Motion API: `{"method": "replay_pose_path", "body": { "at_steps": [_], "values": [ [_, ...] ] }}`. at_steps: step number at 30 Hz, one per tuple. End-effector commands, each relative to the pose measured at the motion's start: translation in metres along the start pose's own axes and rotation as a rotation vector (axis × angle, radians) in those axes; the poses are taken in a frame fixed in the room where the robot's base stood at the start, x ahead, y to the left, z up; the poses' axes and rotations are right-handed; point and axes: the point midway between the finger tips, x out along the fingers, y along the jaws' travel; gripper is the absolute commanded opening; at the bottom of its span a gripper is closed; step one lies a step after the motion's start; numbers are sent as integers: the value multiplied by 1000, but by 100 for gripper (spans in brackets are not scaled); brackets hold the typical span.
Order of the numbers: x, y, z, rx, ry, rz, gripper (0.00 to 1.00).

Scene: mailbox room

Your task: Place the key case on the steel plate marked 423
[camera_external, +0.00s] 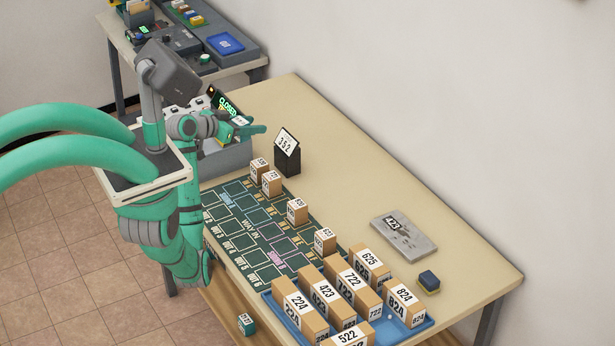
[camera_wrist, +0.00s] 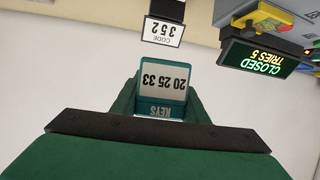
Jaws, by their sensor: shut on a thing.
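In the external view my gripper (camera_external: 246,128) is raised by the grey box with the CLOSED display, left of the 352 sign; the case is small and partly hidden there. The steel plate (camera_external: 416,246) is a flat grey slab with a 423 tag, lying on the right part of the table, well away from my gripper.
A black stand with the code 352 (camera_external: 287,160) stands near my gripper. The CLOSED display (camera_wrist: 263,55) reads TRIES 5. Numbered cartons fill a blue tray (camera_external: 276,300) at the front. The table between sign and plate is clear.

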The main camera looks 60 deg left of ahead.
Motion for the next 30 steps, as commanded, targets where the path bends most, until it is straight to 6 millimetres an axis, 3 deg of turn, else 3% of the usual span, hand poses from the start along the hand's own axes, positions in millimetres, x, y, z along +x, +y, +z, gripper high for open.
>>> {"method": "replay_pose_path", "body": {
  "at_steps": [1, 6, 15, 20, 30],
  "values": [
    [-15, -20, -11, -7, 6, -26, 16],
    [-60, -69, -34, -34, 4, -89, 16],
    [-113, -117, -68, -69, 4, -169, 16],
    [-116, -123, -91, -80, 5, -191, 16],
    [-89, -111, -137, -93, 4, -214, 16]
  ]
}}
